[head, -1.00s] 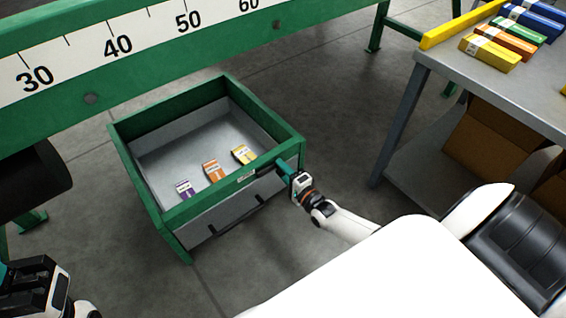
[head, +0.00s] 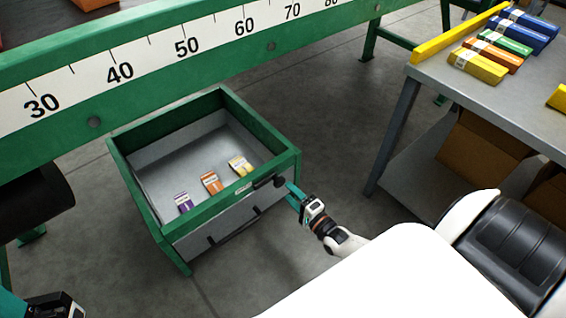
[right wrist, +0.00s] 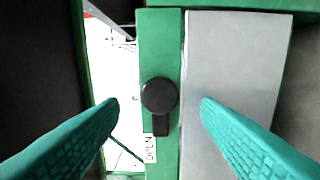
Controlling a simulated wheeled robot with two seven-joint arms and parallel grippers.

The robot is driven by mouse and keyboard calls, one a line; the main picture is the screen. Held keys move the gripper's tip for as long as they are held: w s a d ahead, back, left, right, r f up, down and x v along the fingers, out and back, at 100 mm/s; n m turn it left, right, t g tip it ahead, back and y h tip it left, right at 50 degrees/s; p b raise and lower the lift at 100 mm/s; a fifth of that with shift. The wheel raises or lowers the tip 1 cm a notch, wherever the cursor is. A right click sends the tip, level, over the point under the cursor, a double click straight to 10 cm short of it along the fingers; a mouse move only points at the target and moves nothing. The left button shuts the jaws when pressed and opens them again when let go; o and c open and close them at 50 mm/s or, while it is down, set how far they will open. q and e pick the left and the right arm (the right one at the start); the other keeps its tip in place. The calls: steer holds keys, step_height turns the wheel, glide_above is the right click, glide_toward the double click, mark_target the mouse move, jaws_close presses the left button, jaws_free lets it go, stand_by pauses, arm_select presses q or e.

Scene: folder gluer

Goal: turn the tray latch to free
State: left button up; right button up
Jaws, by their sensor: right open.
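The tray latch (head: 279,182) is a black round knob with a short lever, at the right end of the green front rail of the tray (head: 233,205). In the head view the lever lies along the rail toward the left. My right gripper (head: 291,188) is open, its teal fingers on either side of the knob in the wrist view, apart from it. My left gripper (head: 60,306) is cut off at the bottom left; its fingertips are hidden.
Purple, orange and yellow boxes (head: 211,183) lie inside the tray. A green beam with a number scale (head: 180,50) runs above it. A grey table (head: 490,95) with several coloured cartons stands at the right. The floor between is clear.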

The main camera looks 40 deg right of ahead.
steer(key=s, duration=0.3)
steer(key=s+p, duration=0.1)
steer(key=s, duration=0.1)
steer(key=shift+s+d, duration=0.25)
steer(key=shift+s, duration=0.05)
steer(key=shift+a, duration=0.1)
